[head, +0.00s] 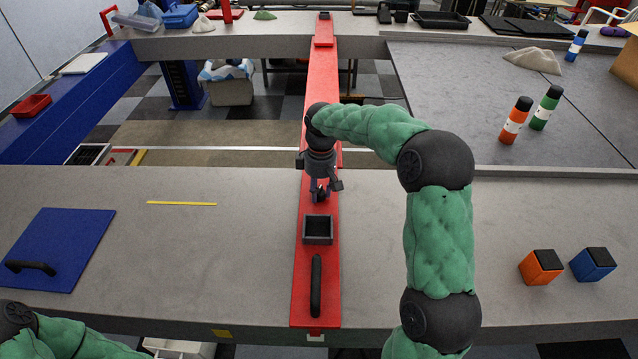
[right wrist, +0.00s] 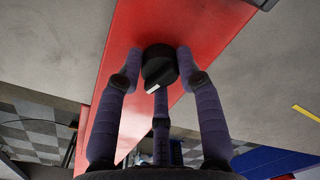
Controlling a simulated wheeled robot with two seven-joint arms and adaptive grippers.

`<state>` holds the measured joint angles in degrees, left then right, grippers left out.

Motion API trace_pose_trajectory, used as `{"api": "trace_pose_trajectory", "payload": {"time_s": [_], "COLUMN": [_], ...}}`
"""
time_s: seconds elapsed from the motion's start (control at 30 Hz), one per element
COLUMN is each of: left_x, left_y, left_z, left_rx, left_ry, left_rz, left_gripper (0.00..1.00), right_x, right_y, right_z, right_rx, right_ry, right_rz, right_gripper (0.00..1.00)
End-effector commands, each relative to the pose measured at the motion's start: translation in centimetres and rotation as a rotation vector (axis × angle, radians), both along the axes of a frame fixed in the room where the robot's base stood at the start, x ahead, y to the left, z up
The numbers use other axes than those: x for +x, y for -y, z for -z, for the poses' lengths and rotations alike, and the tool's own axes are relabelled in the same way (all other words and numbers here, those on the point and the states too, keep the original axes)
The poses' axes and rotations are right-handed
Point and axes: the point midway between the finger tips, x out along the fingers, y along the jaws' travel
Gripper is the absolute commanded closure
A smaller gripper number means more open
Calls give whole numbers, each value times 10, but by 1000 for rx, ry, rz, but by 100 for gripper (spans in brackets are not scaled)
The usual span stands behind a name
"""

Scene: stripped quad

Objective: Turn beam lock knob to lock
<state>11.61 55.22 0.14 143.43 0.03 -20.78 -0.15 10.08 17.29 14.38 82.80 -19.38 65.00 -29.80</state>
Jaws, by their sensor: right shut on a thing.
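The beam lock knob (right wrist: 158,66) is a black round knob with a white mark on its edge. It stands on the red beam (right wrist: 185,40), which also shows in the head view (head: 297,255) as a long plank across the grey tables. My right gripper (right wrist: 158,72) has its purple fingers closed around the knob, with fingertips against its sides. In the head view my right gripper (head: 320,193) points down at the beam and hides most of the knob. My left arm shows only at the bottom left corner; its gripper is out of view.
A black open box (head: 318,230) and a black handle (head: 316,285) sit on the beam nearer me. A blue panel with a handle (head: 68,235) lies at left. An orange block (head: 540,267) and a blue block (head: 592,264) stand at right. The tabletop beside the beam is mostly clear.

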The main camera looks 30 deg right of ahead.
Motion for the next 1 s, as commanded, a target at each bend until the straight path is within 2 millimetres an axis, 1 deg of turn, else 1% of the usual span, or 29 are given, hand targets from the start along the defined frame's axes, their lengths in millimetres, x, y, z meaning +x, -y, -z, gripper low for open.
{"api": "trace_pose_trajectory", "payload": {"time_s": [0.03,0.4,0.7,1.0], "left_x": [0,0,0,0], "left_y": [0,0,0,0], "left_z": [-9,-37,-53,-63], "left_rx": [0,0,0,0], "left_ry": [0,0,0,0], "left_rz": [0,0,0,0], "left_gripper": [60,60,60,60], "right_x": [-1,-2,-2,-3], "right_y": [0,0,0,-1], "right_z": [-3,-2,-1,0], "right_rx": [0,-1,0,0], "right_ry": [-5,-6,-5,-5], "right_rz": [44,395,680,951], "right_gripper": [96,96,96,96]}}
